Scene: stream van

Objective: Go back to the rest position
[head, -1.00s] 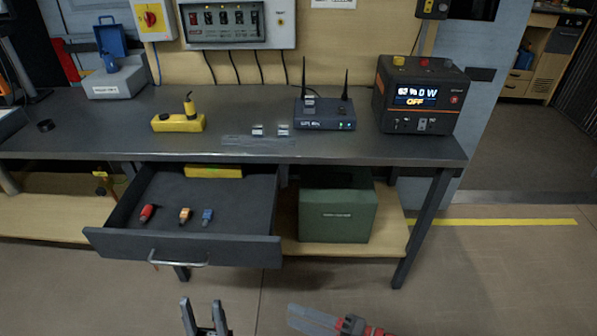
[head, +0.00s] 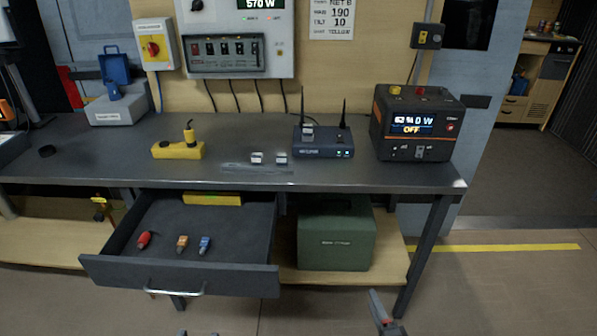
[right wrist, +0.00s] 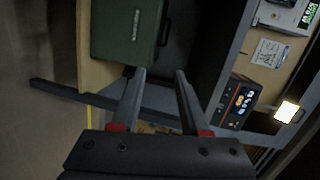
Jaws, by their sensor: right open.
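My right gripper (head: 377,296) is at the bottom of the head view, right of centre, in front of the bench's right leg. The right wrist view shows its two fingers (right wrist: 160,72) apart with nothing between them. My left gripper (head: 198,333) shows only as two separate fingertips at the bottom edge, below the drawer front; the rest is cut off. Both grippers are clear of the bench. In the right wrist view, the green box (right wrist: 128,30) lies beyond the fingertips.
The open drawer (head: 120,272) juts out and holds red, orange and blue connectors. The workbench (head: 330,178) bears a yellow block (head: 177,151), a router (head: 325,148) and a power station (head: 412,125). The green box (head: 336,238) sits on the lower shelf. Floor at the right is clear.

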